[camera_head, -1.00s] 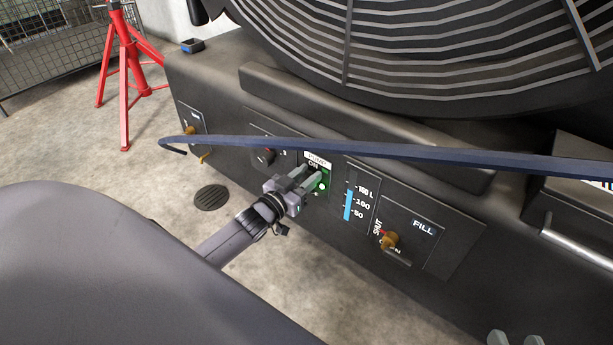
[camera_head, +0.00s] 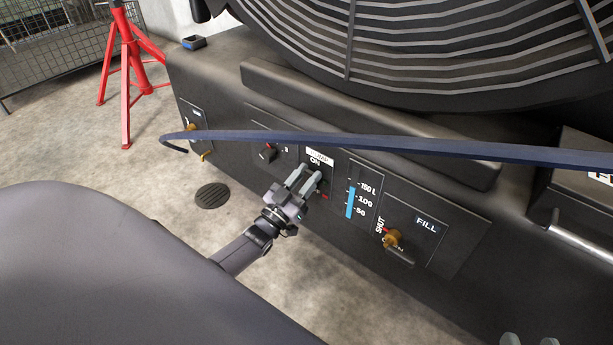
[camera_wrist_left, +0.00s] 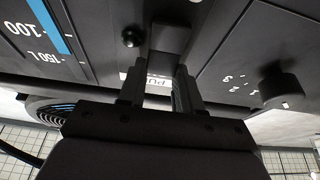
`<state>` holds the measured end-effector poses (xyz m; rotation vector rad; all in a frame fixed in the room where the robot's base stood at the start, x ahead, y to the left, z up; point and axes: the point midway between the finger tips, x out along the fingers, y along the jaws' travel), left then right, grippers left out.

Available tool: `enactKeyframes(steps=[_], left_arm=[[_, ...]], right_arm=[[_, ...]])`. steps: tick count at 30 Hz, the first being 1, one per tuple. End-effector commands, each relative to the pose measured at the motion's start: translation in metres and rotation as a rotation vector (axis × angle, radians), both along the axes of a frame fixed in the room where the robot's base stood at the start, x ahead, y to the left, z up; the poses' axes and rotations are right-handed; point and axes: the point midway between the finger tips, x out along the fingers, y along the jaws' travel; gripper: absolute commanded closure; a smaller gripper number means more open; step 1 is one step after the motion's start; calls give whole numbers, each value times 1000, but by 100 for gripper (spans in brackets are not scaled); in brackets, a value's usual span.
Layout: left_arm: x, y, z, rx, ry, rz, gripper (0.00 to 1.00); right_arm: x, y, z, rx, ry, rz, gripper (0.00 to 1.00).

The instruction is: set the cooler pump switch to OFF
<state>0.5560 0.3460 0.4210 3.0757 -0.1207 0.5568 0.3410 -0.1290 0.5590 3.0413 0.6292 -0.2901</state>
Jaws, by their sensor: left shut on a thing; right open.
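The pump switch panel is on the dark front of the machine, under a white label (camera_head: 320,155) and the word ON. My left gripper (camera_head: 307,178) is at this panel, its fingers shut on the pump switch (camera_wrist_left: 170,38), a dark block. The fingers hide most of the switch in the head view. A small red mark (camera_head: 325,196) shows just right of the fingers. A round dark dome (camera_wrist_left: 133,36), seemingly an unlit lamp, sits beside the switch in the left wrist view. Tips of my right gripper (camera_head: 527,340) show at the bottom edge, open.
A dark blue bar (camera_head: 400,150) crosses in front of the panel, just above the gripper. A rotary knob (camera_head: 268,152) is left of the switch. A level gauge (camera_head: 351,200) and a brass fill valve (camera_head: 393,239) are to the right. A red stand (camera_head: 127,75) stands behind.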

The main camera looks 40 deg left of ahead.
Motion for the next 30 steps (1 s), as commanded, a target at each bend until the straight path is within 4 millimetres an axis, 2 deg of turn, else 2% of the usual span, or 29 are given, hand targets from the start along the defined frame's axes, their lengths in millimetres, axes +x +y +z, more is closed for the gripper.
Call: enactKeyframes(steps=[10,11,12,13,23,30], left_arm=[[0,1,0,-1,-7,2,96],[0,1,0,-1,-7,2,60],[0,1,0,-1,-7,2,46],[0,1,0,-1,-7,2,40],[-3,1,-1,-1,-5,1,40],[-36,3,-12,-1,-3,1,40]], right_arm=[[0,0,-2,1,6,-1,57],[0,0,-2,1,6,-1,57],[0,0,-2,1,6,-1,57],[0,0,-2,1,6,-1,57],[0,0,-1,2,7,-1,57],[0,4,-3,26,55,8,57]])
